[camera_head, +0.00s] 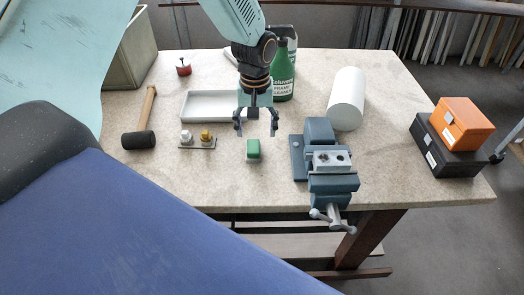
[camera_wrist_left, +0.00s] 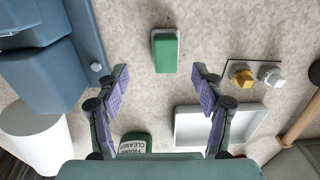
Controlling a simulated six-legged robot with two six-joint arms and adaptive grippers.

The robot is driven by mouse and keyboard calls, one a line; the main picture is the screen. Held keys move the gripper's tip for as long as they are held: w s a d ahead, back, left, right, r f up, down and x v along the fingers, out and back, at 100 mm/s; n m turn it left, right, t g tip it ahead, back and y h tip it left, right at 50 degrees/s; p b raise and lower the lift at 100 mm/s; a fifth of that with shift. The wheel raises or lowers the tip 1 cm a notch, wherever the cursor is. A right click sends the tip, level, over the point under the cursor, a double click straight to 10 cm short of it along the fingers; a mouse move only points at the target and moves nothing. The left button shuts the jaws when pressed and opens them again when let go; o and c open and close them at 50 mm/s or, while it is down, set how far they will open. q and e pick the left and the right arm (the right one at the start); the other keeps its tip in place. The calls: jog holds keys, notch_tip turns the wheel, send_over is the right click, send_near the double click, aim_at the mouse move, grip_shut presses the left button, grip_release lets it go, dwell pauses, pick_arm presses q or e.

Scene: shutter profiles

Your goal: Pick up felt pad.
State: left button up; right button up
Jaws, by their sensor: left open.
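The felt pad (camera_head: 253,149) looks to be the small green block with a paler edge, lying on the workbench near its front middle. It also shows in the left wrist view (camera_wrist_left: 165,52), at the upper middle, just beyond the fingertips. My left gripper (camera_head: 255,129) is open and empty. It points down above the bench, a little behind the pad in the head view. In the left wrist view its two fingers (camera_wrist_left: 161,77) are spread wide, with clear bench between them. My right gripper is not in view.
A blue vise (camera_head: 318,130) stands close right of the pad. A plate with two fittings (camera_head: 197,145) lies to the left, with a mallet (camera_head: 138,140) beyond. A white tray (camera_head: 200,105), green bottle (camera_head: 283,85) and white roll (camera_head: 346,97) stand behind. Bench in front is clear.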

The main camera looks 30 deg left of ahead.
aim_at(253, 146)
pick_arm(q)
jog(key=shift+f, duration=0.3)
jog(key=f, duration=0.3)
jog(key=a+f, duration=0.1)
jog(key=f, duration=0.2)
jog(key=shift+w+a+f, duration=0.1)
jog(key=shift+a+f, duration=0.1)
jog(key=shift+f, duration=0.05)
jog(key=shift+d+f, duration=0.2)
jog(key=shift+f, duration=0.15)
jog(key=shift+w+a+f, duration=0.1)
jog(key=shift+a, duration=0.05)
jog(key=shift+c, duration=1.3)
jog(key=c, duration=1)
